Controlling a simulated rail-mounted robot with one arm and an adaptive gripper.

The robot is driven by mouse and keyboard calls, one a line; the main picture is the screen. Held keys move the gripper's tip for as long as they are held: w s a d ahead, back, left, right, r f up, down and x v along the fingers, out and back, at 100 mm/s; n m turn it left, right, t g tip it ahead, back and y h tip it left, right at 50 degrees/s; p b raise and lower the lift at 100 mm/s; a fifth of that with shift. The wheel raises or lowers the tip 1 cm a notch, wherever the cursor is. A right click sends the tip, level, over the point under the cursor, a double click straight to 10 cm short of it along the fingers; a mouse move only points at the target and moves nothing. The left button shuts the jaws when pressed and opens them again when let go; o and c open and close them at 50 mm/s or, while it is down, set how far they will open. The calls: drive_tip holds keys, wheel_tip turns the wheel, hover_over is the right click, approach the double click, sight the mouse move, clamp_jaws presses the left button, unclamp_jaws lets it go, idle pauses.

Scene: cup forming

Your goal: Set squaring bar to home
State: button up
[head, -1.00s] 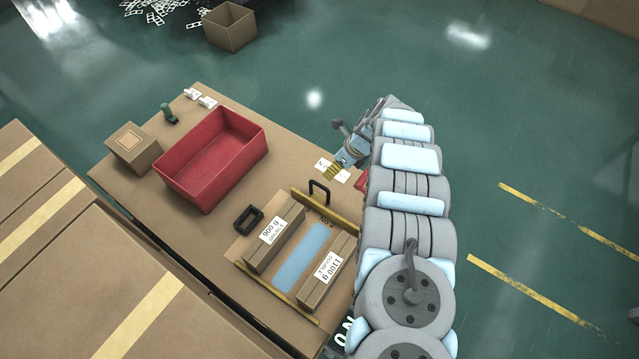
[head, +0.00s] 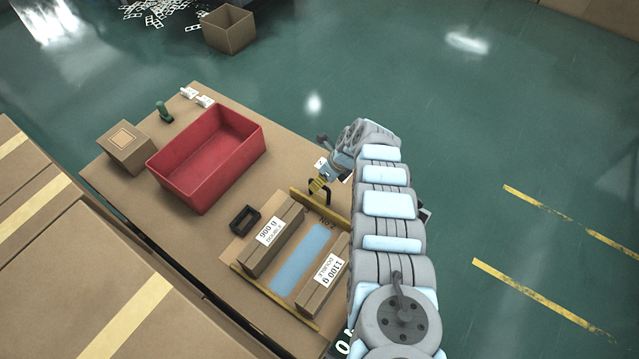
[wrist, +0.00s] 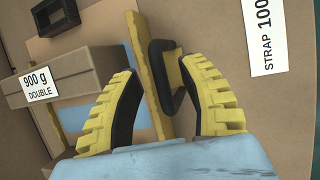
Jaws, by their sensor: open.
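The squaring bar appears to be the yellow bar (head: 335,212) with a black loop handle, on the far side of the two blocks on the table. In the wrist view the bar (wrist: 147,72) and its handle (wrist: 166,76) lie between the yellow fingers of my gripper (wrist: 160,68). The fingers are open, one on each side, with visible gaps. In the head view my gripper (head: 318,187) is over the handle and partly hides it. Whether the fingers reach down to handle height cannot be told.
A block marked 900 g (head: 272,240) and one marked 1100 g (head: 323,275) flank a blue strip (head: 300,260). A second yellow bar (head: 262,297) lies at their near end. A black frame (head: 245,219), red bin (head: 168,172) and small carton (head: 127,148) are left.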

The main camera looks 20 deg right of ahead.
sight(312, 200)
clamp_jaws()
drive_tip(key=shift+a+p, duration=0.15)
drive_tip(key=shift+p, duration=0.2)
drive_tip(key=s+a+p, duration=0.1)
drive_tip(key=p, duration=0.2)
drive_tip(key=s+a+p, duration=0.1)
drive_tip(key=a+p, duration=0.1)
drive_tip(key=shift+p, duration=0.4)
drive_tip(key=shift+f, duration=0.1)
